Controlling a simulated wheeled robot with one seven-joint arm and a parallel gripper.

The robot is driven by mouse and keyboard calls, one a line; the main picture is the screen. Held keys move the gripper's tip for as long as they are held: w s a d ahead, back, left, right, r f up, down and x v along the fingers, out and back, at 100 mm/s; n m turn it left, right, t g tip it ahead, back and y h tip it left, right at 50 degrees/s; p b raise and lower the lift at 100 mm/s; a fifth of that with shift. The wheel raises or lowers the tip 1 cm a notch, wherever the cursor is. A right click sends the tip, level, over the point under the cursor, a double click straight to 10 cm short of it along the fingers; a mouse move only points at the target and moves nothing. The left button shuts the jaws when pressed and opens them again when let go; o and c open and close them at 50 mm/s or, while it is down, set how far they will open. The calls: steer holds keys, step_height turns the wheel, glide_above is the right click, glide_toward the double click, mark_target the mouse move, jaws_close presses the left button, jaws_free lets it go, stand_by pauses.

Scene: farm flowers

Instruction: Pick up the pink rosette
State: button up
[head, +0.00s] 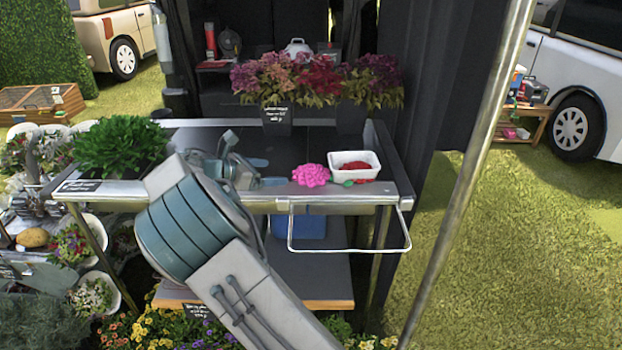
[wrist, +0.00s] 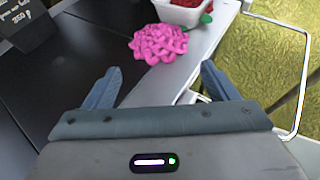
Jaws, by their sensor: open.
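The pink rosette (head: 311,175) lies on the table (head: 225,201) near its front edge, just left of a white tub. It also shows in the wrist view (wrist: 158,43), at the top middle, beyond the fingertips and between their lines. My gripper (head: 262,171) is over the table to the left of the rosette in the head view. In the wrist view my gripper (wrist: 160,82) has its two blue-grey fingers spread wide with nothing between them. The rosette is apart from the fingers. My arm hides part of the table's front left.
The white tub (head: 355,164) with red contents stands right beside the rosette. Potted flowers (head: 276,88) stand along the back of the table, and a leafy green plant (head: 118,146) is at its left. A metal rail (head: 349,250) sticks out in front. A pole (head: 470,180) rises at the right.

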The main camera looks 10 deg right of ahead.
mark_target(307, 172)
steer(key=b+x, duration=0.1)
steer(key=x, duration=1.2)
steer(key=shift+w+d+f, duration=0.2)
steer(key=shift+w, duration=0.1)
steer(key=c, duration=1.1)
